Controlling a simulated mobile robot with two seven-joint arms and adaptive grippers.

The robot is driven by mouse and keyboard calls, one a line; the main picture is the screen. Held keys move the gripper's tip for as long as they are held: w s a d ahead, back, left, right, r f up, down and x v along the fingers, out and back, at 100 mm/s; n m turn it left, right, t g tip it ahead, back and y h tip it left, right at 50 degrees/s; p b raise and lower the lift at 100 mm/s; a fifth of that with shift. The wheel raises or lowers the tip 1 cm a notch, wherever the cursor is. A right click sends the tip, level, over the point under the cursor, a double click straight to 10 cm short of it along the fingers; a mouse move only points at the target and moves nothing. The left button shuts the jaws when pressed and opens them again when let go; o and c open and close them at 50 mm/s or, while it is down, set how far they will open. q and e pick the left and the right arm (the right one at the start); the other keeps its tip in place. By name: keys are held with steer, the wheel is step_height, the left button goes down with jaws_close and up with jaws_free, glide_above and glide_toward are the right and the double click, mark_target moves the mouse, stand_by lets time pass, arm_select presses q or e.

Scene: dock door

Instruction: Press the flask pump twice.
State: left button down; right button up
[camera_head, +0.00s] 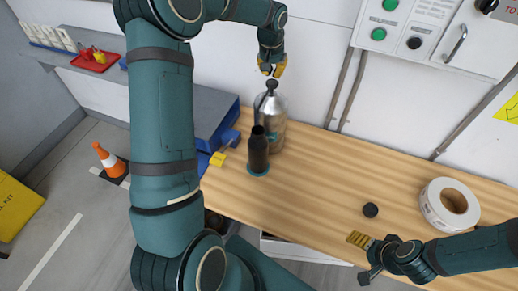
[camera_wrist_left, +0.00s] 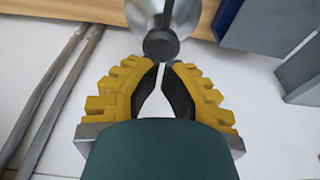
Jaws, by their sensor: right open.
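The flask (camera_head: 270,119) is a silver metal vessel with a dark handle, upright on the wooden bench near the wall. Its pump (camera_head: 271,85) is a dark round knob on top. In the left wrist view the pump (camera_wrist_left: 161,45) shows just beyond the fingertips, with part of the silver flask (camera_wrist_left: 160,12) behind it. My left gripper (camera_head: 272,74) is right above the pump, pointing down. Its yellow fingers (camera_wrist_left: 160,66) come together at the tips with nothing between them. Whether they touch the pump I cannot tell. My right gripper (camera_head: 359,256) is open and empty at the bench's front edge.
A dark bottle (camera_head: 258,155) stands on a teal coaster (camera_head: 259,170) just in front of the flask. A black cap (camera_head: 371,210) and a white tape roll (camera_head: 449,204) lie to the right. The bench middle (camera_head: 320,185) is clear.

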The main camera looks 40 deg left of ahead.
mark_target(272, 82)
arm_select(q)
steer(key=shift+f, duration=0.2)
steer(key=shift+f+b, duration=1.65)
steer(key=shift+f, duration=0.65)
steer(key=shift+r, duration=0.2)
steer(key=shift+r+p, duration=1.6)
steer(key=shift+r, duration=0.65)
steer(key=shift+f, duration=0.2)
steer(key=shift+f+b, duration=1.55)
steer(key=shift+f, duration=0.6)
steer(key=shift+r, duration=0.15)
steer(key=shift+r+p, duration=1.55)
steer(key=shift+r, duration=0.65)
